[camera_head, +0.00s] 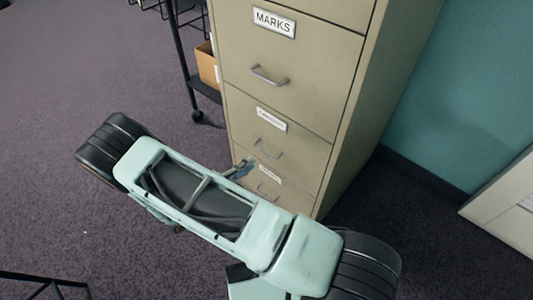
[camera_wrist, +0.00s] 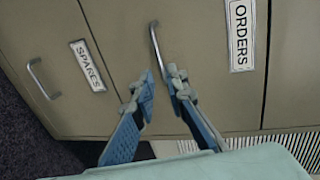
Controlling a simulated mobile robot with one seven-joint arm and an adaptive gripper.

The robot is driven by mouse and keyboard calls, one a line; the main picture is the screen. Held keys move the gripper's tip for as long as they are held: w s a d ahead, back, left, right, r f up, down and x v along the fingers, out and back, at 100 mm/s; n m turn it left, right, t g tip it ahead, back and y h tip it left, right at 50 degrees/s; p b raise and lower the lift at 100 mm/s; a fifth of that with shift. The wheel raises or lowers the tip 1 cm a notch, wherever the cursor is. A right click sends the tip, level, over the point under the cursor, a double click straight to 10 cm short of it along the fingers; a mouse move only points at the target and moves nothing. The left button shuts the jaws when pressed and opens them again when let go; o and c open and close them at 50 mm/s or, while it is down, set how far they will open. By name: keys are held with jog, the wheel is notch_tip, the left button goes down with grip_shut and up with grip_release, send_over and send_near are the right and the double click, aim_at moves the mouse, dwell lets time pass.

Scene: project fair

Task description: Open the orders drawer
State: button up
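The orders drawer (camera_wrist: 200,85) is a shut beige cabinet drawer front in the wrist view. Its white ORDERS label (camera_wrist: 241,35) is at the upper right, and its grey bar handle (camera_wrist: 157,48) stands left of it. My gripper (camera_wrist: 162,77) is open, its blue-padded fingertips apart at the handle's lower end. The handle's end shows in line with the gap; I cannot tell if it is between the fingers. In the head view my gripper (camera_head: 243,168) is beside the cabinet's lower drawers, and my arm hides part of them.
The spares label (camera_wrist: 87,65) and its handle (camera_wrist: 38,78) are on the neighbouring drawer. The MARKS drawer (camera_head: 310,65) is shut higher on the cabinet. A black wheeled cart (camera_head: 184,60) with a cardboard box (camera_head: 208,65) stands left of it. Dark carpet (camera_head: 90,70) is open at left.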

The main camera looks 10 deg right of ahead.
aim_at(265, 153)
jog(key=b+x, duration=0.2)
jog(key=x, duration=0.7)
jog(key=shift+d, duration=0.1)
jog(key=shift+c, duration=0.3)
grip_shut()
